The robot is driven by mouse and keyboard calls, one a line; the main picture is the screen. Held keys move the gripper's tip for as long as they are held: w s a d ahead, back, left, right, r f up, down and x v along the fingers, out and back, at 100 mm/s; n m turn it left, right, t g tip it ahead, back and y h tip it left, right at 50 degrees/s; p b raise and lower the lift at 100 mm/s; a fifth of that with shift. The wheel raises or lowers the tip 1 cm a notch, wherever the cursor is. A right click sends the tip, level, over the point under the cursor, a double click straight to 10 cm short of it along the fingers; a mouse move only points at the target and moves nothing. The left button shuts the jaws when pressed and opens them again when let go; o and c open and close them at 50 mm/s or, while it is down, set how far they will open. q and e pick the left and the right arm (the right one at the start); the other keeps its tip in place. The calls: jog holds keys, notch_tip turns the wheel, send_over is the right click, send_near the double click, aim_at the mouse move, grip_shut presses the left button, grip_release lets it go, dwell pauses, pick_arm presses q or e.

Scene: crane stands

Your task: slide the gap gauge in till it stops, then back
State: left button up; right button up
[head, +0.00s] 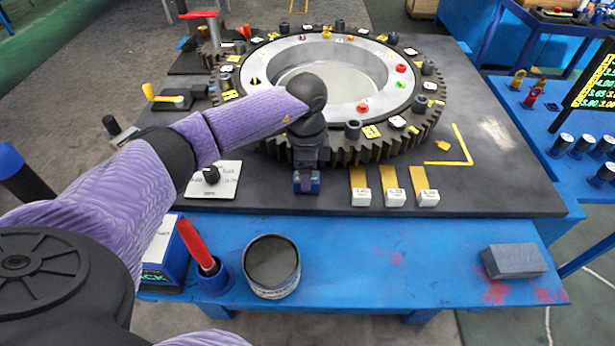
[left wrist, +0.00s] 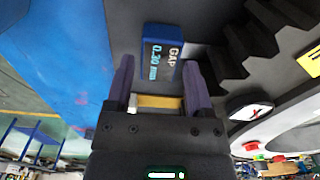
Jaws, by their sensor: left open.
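My left gripper (head: 307,166) is over the front of the dark stand, close to the gear ring. Its fingers (left wrist: 158,74) are open. A blue block (head: 306,185) sits right at them; in the left wrist view the block (left wrist: 161,52) reads GAP 0.30 mm and lies just beyond and between the fingertips. A brass strip with white ends (left wrist: 157,101) shows between the finger bases, partly hidden; I cannot tell whether it is a gauge. Three brass gauges with white labelled ends (head: 394,190) lie side by side to the right. My right gripper is not in view.
The large toothed gear ring (head: 370,150) fills the stand's middle. A tin can (head: 271,268), a red-handled tool in a blue cup (head: 197,245) and a grey block (head: 514,261) stand on the blue front shelf. A white dial plate (head: 224,183) lies left of the gripper.

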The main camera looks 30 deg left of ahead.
pick_arm(q)
notch_tip(320, 180, down, 2)
jog(key=shift+f, duration=0.1)
grip_shut()
dwell(0.4)
